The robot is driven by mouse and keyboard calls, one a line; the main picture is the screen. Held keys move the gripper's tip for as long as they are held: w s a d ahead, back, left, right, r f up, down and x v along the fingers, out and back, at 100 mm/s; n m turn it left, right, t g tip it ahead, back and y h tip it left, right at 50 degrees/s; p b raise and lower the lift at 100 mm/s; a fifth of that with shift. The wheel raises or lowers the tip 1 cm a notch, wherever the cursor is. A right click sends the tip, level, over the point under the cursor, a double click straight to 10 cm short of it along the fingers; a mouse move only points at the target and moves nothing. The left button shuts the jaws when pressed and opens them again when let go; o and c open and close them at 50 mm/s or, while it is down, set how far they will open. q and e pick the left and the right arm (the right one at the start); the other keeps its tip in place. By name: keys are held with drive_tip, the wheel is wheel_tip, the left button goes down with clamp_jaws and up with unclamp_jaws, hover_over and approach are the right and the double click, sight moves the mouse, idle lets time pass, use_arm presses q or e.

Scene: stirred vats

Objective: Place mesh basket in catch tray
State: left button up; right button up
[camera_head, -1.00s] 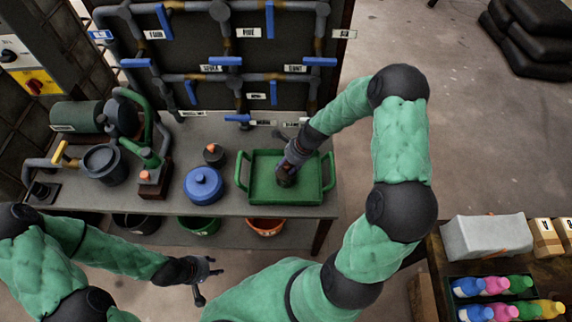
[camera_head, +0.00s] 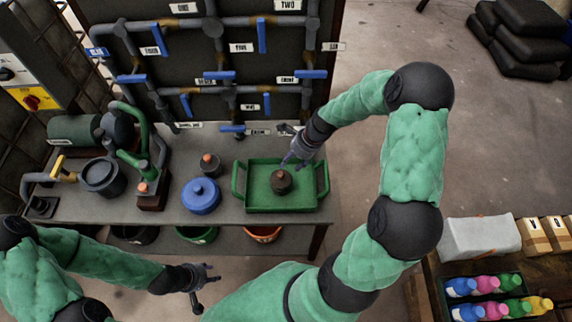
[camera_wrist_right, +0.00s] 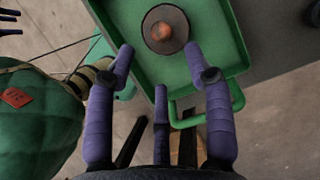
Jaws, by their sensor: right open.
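The mesh basket, a small dark round piece with an orange-red knob on top (camera_head: 281,183), sits upright inside the green catch tray (camera_head: 240,203), near its middle. The right wrist view also shows the basket (camera_wrist_right: 153,34) on the floor of the tray (camera_wrist_right: 221,47), beyond my fingertips. My right gripper (camera_head: 292,161) is open and empty, just behind the basket and apart from it; its spread purple fingers (camera_wrist_right: 160,62) also show in the wrist view. My left gripper (camera_head: 208,287) is open and empty in front of the bench.
A blue lidded pot (camera_head: 201,196) and a small orange-topped piece (camera_head: 210,165) stand left of the tray. A pipe rack with blue handles (camera_head: 219,76) rises behind. Buckets (camera_head: 262,234) sit below the bench. A crate of coloured bottles (camera_head: 489,287) is at lower right.

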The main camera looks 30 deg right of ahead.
drive_tip(key=shift+v, duration=1.15)
